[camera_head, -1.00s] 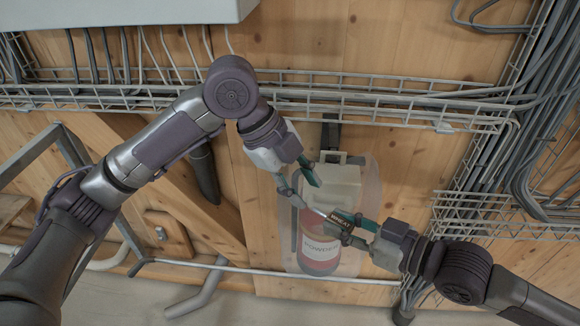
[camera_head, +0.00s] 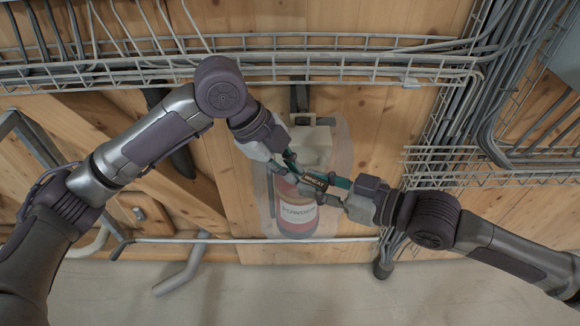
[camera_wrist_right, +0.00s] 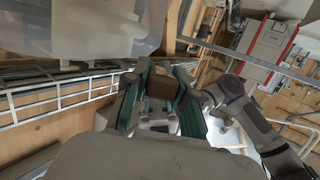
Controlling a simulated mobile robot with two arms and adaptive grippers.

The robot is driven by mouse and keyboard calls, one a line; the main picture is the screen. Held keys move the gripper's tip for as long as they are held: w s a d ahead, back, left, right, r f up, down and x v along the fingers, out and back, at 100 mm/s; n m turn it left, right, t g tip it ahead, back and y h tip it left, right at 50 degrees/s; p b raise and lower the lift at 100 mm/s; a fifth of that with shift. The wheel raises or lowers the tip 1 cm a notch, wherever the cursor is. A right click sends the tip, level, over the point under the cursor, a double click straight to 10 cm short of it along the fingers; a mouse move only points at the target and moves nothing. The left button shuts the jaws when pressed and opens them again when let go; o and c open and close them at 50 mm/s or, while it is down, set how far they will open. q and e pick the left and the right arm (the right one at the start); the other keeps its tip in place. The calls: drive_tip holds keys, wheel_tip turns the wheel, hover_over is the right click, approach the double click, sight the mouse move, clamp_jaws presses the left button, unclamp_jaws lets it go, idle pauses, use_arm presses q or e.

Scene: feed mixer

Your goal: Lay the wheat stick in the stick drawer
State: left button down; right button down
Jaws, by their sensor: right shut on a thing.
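The wheat stick (camera_head: 314,180) is a small dark bar with pale lettering on it, seen in the head view. My right gripper (camera_head: 322,183) is shut on it and holds it in the air in front of the wall. My left gripper (camera_head: 292,168) is close to the stick's left end. Its fingers overlap that end in the picture, and I cannot tell whether they touch it or how wide they stand. In the right wrist view my right gripper's green-padded fingers (camera_wrist_right: 160,95) show in the middle. I cannot make out a stick drawer in either view.
A red and white fire extinguisher (camera_head: 297,212) in a clear cover stands behind the grippers. Wire cable trays (camera_head: 240,65) cross the wooden wall, with cables at the right. A pale rail (camera_head: 290,240) runs low. A grey box with red edges (camera_wrist_right: 268,45) shows in the wrist view.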

drive_tip(key=c, duration=0.9)
unclamp_jaws()
drive_tip(key=shift+o, duration=0.2)
drive_tip(key=shift+d, duration=0.1)
